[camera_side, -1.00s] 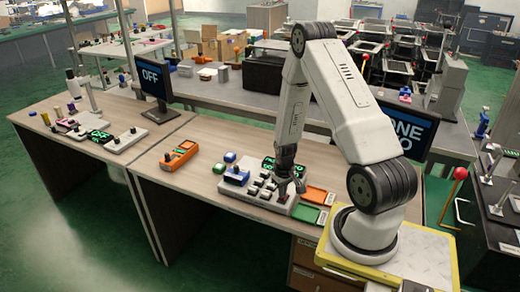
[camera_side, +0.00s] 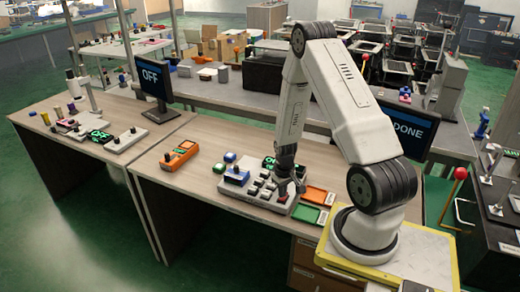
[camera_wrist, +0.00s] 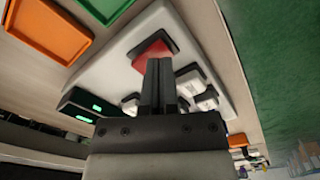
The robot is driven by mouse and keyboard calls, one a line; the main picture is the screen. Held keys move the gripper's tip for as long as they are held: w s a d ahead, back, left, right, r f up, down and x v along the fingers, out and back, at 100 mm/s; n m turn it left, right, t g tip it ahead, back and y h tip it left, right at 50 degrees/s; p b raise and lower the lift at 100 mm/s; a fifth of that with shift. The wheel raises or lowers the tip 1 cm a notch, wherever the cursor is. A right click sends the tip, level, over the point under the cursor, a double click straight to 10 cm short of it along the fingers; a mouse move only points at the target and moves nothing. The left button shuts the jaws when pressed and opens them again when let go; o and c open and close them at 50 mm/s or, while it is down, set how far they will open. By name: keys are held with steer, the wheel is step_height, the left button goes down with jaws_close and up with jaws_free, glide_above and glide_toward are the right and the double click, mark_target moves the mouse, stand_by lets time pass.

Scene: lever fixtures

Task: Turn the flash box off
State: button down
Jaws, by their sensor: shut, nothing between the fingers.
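A light grey control box (camera_side: 246,190) stands on the bench beside my arm, with several dark-and-white keys, a blue part on its left and a green-lit display (camera_side: 268,163) at its back. No label shows which device is the flash box. My gripper (camera_side: 285,192) points down at the right end of this box. In the wrist view my gripper (camera_wrist: 159,62) is shut and empty, its fingertips at a red key (camera_wrist: 152,54) on the box (camera_wrist: 112,60). I cannot tell whether they touch or press it. The fingers hide part of the keys.
Orange (camera_side: 313,195) and green (camera_side: 306,213) trays lie right of the box. An orange device (camera_side: 180,155) and small blue and green blocks are to its left. One monitor (camera_side: 152,79) reads "OFF"; another (camera_side: 407,128), partly behind my arm, reads "DONE".

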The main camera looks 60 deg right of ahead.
steer(key=shift+r, duration=3.15)
steer(key=shift+w+a+r, duration=0.1)
steer(key=shift+a, duration=0.05)
steer(key=a+r+n+t, duration=0.1)
steer(key=a+r, duration=0.3)
steer(key=a, duration=0.4)
steer(key=w+a+r+n, duration=0.1)
steer(key=a+r+n, duration=0.2)
steer(key=a+r, duration=0.2)
steer(key=a+r+n+t, duration=0.1)
steer(key=a+r, duration=0.3)
steer(key=a, duration=0.7)
steer(key=shift+w+a+r+n+t, duration=0.3)
steer(key=shift+w+a+n, duration=0.1)
steer(key=shift+n, duration=0.1)
